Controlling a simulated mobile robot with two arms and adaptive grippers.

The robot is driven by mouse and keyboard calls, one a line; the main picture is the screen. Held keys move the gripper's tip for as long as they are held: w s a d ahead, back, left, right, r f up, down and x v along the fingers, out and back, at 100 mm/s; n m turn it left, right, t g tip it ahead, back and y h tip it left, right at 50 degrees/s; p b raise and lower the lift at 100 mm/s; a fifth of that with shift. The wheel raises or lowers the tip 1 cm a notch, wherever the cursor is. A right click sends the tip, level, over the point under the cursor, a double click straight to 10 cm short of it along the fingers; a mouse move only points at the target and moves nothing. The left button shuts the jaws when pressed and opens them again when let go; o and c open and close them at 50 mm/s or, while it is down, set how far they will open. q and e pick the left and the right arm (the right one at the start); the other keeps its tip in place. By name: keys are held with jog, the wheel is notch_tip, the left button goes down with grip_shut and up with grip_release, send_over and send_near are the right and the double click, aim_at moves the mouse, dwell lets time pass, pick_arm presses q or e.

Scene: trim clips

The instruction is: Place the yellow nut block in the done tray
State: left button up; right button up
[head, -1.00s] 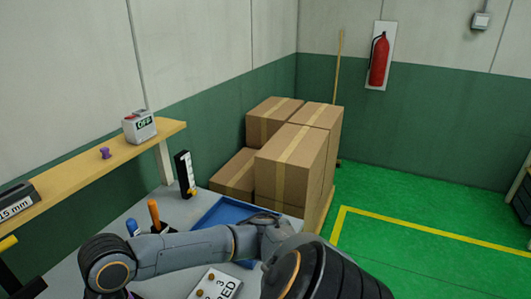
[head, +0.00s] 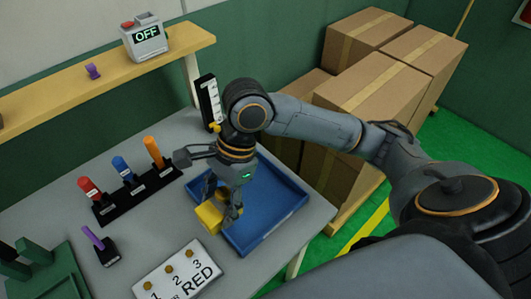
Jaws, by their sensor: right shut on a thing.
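The yellow nut block (head: 209,217) is between the fingers of my right gripper (head: 222,208), which is shut on it. The gripper points down from the arm coming in from the right. The block is at the left edge of a blue tray (head: 262,240), which I take for the done tray. I cannot tell whether the block touches the tray's rim or hangs above it. The visible tray floor looks empty; part of the tray is hidden by my gripper. My left gripper is out of view.
A rack (head: 137,187) with red, blue and orange handled tools stands left of the tray. A white card (head: 177,276) marked 1, 2, 3 and RED lies in front. A black gauge stand (head: 209,101) is behind. Cardboard boxes (head: 372,95) are stacked beyond the table's right edge.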

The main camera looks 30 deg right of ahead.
jog(key=w+d+f, duration=0.2)
jog(key=d, duration=0.1)
jog(key=w+d+f, duration=0.3)
jog(key=w+d+f+p, duration=0.1)
jog(key=w+d+f, duration=0.1)
jog(key=d+f, duration=0.1)
jog(key=shift+w+d+f, duration=0.1)
jog(key=shift+w+d, duration=0.05)
jog(key=shift+d, duration=0.05)
jog(key=shift+w+d+f, duration=0.1)
jog(key=shift+f, duration=0.1)
jog(key=f, duration=0.1)
jog(key=f+p, duration=0.1)
jog(key=f, duration=0.1)
jog(key=shift+w+d, duration=0.2)
jog(key=shift+d, duration=0.15)
jog(key=shift+f, duration=0.55)
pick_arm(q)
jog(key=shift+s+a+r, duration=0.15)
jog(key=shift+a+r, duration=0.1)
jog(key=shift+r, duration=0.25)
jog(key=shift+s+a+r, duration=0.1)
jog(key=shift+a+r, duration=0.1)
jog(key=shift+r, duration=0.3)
pick_arm(e)
jog(key=o, duration=1.3)
jog(key=shift+f, duration=0.1)
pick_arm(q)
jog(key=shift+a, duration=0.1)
